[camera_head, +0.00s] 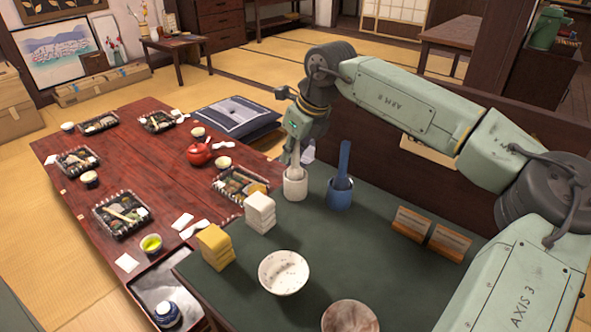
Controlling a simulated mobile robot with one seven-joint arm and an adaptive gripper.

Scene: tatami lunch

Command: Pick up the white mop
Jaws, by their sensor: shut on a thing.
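The white mop (295,157) has a pale upright handle. Its lower end is inside a whitish cup (295,189) on the dark green table, so its head is hidden. My gripper (296,139) points down from above and is shut on the top of the white mop. The jaws are small in this view and partly hidden by the wrist. A blue mop (343,165) stands in a blue cup (339,195) just to the right, apart from my gripper.
A low red table (150,190) with lunch boxes and a red teapot (199,153) lies left.

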